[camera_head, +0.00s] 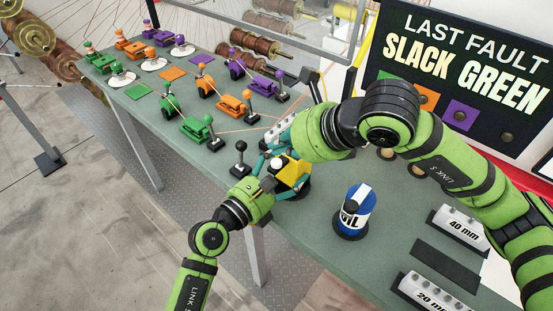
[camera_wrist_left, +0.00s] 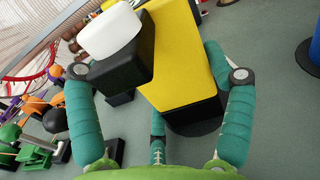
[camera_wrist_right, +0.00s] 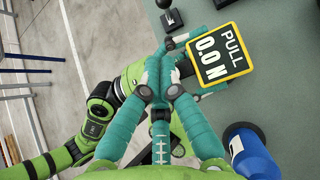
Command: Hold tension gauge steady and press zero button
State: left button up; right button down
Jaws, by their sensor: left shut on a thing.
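The yellow tension gauge (camera_head: 293,172) stands on a dark round base near the table's front edge. Its screen reads "PULL 0.0 N" in the right wrist view (camera_wrist_right: 221,57). My left gripper (camera_wrist_left: 155,85) is shut on the gauge, a teal finger along each side of its yellow body. A white rounded cap on a black block (camera_wrist_left: 112,35) shows beside the yellow body; I cannot tell whether it is the zero button. My right gripper (camera_wrist_right: 164,50) has its fingers together and empty, close beside the gauge. Its tips partly overlap the left gripper, and contact cannot be told.
A blue and white oil can (camera_head: 355,212) stands to the right. A black-knobbed lever (camera_head: 240,158) stands just left of the gauge. Green, orange and purple devices (camera_head: 200,128) fill the left table. Blocks marked 40 mm (camera_head: 460,228) and 20 mm (camera_head: 432,291) lie at right.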

aim_at(281, 163)
jog(key=shift+r, duration=2.2)
pick_arm(q)
jog(key=o, duration=1.3)
